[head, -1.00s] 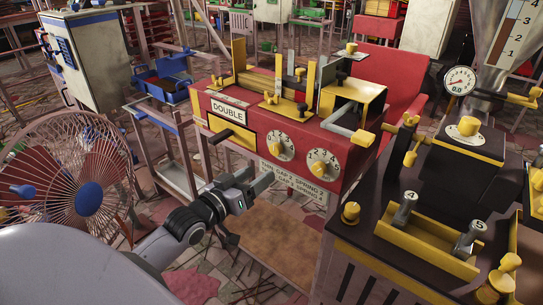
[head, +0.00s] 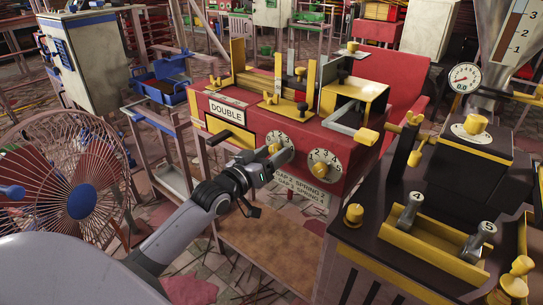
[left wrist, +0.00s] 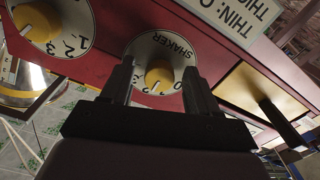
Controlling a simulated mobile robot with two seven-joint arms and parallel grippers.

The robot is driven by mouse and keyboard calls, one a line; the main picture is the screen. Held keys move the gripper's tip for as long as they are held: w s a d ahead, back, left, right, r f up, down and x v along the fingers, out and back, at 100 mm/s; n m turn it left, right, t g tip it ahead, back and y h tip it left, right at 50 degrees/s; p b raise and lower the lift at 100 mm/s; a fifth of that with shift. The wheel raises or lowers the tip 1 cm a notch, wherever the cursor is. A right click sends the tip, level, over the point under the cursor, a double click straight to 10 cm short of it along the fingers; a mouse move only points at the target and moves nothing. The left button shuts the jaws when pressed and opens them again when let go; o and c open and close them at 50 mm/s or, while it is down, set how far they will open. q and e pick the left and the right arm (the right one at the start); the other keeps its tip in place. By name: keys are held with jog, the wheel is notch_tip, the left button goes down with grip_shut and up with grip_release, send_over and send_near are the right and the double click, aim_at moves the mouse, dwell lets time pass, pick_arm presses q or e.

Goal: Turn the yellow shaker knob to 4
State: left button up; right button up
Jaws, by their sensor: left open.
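The yellow shaker knob (left wrist: 159,76) sits on a round white dial (left wrist: 177,50) lettered SHAKER on the red machine (head: 255,112). In the left wrist view the knob's white mark points down and slightly left; the digit it points at is partly hidden. In the head view this is the left of two dials (head: 274,136), partly covered by my gripper. My left gripper (left wrist: 157,75) is open, with one finger on each side of the knob; I cannot tell whether they touch it. It also shows in the head view (head: 279,158). My right gripper is not in view.
A second dial with a yellow knob (left wrist: 36,24) is close beside the shaker dial. A yellow plate with a dark handle (left wrist: 270,107) is on its other side. A dark bench (head: 400,203) with levers stands at the right, a fan (head: 75,190) at the left.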

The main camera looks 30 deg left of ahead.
pick_arm(q)
jog(key=c, duration=1)
jog(key=shift+c, duration=0.2)
jog(key=m+p, duration=0.2)
jog(key=m, duration=0.1)
jog(key=shift+r+p, duration=0.2)
jog(key=shift+p, duration=0.15)
jog(key=m+p, duration=0.2)
jog(key=m, duration=0.1)
jog(key=shift+a+m, duration=0.15)
jog(key=shift+m, duration=0.25)
jog(key=m+p, duration=0.1)
jog(key=m, duration=0.3)
jog(key=shift+f+p, duration=0.1)
jog(key=shift+p, duration=0.25)
jog(key=shift+m+p, duration=0.3)
jog(key=shift+m, duration=1.3)
